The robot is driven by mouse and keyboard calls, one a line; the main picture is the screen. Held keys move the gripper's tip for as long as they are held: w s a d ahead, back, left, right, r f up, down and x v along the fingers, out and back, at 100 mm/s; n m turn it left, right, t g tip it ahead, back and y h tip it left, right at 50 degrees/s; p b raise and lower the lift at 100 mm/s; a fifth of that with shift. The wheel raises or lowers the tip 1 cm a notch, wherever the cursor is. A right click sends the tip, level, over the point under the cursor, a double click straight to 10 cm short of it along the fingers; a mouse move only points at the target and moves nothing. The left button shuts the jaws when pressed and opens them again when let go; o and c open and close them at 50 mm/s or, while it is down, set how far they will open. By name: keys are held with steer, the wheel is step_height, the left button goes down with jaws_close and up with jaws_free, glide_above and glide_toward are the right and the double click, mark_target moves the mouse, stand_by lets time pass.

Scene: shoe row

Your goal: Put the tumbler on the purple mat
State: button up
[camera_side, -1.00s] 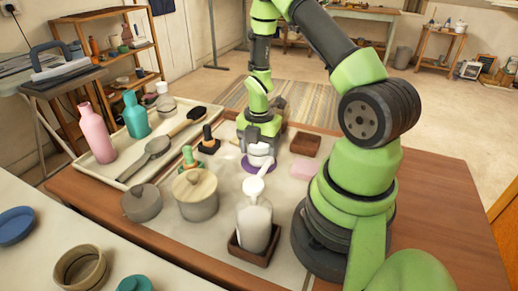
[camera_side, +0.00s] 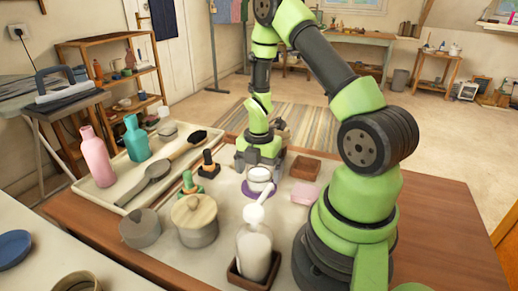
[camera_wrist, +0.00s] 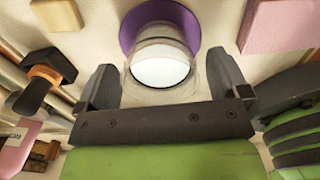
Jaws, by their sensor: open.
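The tumbler, whitish with a clear-looking wall, shows in the side view (camera_side: 260,175) and in the wrist view (camera_wrist: 160,70). It looks upright, with its base over the round purple mat (camera_side: 247,190); the exact contact is hidden. The mat also shows behind it in the wrist view (camera_wrist: 128,33). My gripper (camera_side: 262,165) is low beside the tumbler, at its far side in the side view. In the wrist view my gripper (camera_wrist: 160,75) is open, with a finger on each side of the tumbler and a visible gap at both.
A white pump bottle in a brown tray (camera_side: 247,280) stands in front of the mat. A lidded pot (camera_side: 195,222), a green-handled stamp (camera_side: 188,186) and a dark stamp (camera_side: 208,165) stand left. A brown block (camera_side: 305,168) and pink block (camera_side: 303,194) lie right.

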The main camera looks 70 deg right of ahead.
steer(key=a+r+m+t, duration=0.2)
steer(key=a+r+m, duration=0.25)
steer(key=r, duration=0.65)
steer(key=a+r+m+t, duration=0.1)
steer(key=a+r+m, duration=0.35)
steer(key=r, duration=0.65)
steer(key=s+a+r+m+t+y, duration=0.1)
steer(key=s+a+r+m+t, duration=0.1)
steer(key=m, duration=0.4)
steer(key=s+a+r+m+t+y, duration=0.1)
steer(key=s+a+r+m+t, duration=0.1)
steer(key=s+a+r+m, duration=0.2)
steer(key=s+a+m, duration=0.2)
steer(key=m, duration=0.1)
steer(key=shift+a, duration=0.4)
